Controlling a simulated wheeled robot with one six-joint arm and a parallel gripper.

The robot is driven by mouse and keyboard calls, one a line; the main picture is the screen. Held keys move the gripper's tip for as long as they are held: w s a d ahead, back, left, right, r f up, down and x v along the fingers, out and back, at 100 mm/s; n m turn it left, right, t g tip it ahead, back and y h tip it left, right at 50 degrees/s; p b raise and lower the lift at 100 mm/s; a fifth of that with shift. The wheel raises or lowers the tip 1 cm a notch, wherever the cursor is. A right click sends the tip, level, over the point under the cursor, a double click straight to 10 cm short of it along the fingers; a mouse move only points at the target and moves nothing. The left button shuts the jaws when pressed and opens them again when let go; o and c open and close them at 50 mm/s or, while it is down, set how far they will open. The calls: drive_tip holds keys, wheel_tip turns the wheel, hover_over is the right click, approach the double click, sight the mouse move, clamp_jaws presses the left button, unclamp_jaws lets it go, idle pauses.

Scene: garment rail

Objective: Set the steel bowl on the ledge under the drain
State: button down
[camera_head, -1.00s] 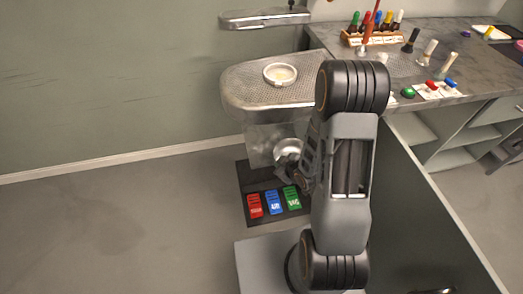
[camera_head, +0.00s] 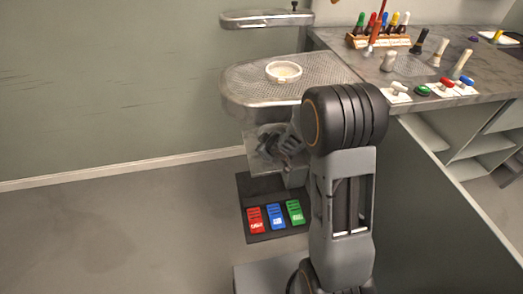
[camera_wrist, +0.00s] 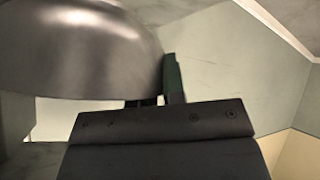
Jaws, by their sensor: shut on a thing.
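The steel bowl (camera_wrist: 80,50) fills the upper left of the wrist view, its rounded side by my fingers. My gripper (camera_wrist: 165,88) is shut on it at its edge. In the head view my gripper (camera_head: 280,142) is below the perforated steel top (camera_head: 250,85), in front of the clear-looking ledge area (camera_head: 258,165). The bowl is hard to make out there, dark and mostly behind my gripper. A white ring (camera_head: 283,72), which looks like the drain, sits on the perforated top above. Whether the bowl touches the ledge I cannot tell.
Red (camera_head: 256,219), blue (camera_head: 275,216) and green (camera_head: 294,211) pedals lie on a dark mat (camera_head: 258,188) on the floor below. A grey counter (camera_head: 440,70) with bottles and brushes stands at the right. The floor at left is clear.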

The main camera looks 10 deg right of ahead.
drive_tip(key=shift+w+a, duration=0.2)
drive_tip(key=shift+w, duration=0.35)
drive_tip(key=shift+w+a+f, duration=0.1)
drive_tip(key=shift+w+f, duration=0.1)
drive_tip(key=shift+w, duration=0.05)
wheel_tip(320, 180, down, 3)
drive_tip(key=b, duration=0.2)
drive_tip(key=shift+f+b, duration=0.15)
drive_tip(key=shift+b, duration=0.25)
drive_tip(key=c, duration=1.6)
unclamp_jaws()
drive_tip(key=shift+c, duration=0.2)
drive_tip(key=o, duration=0.4)
drive_tip(key=shift+o, duration=0.2)
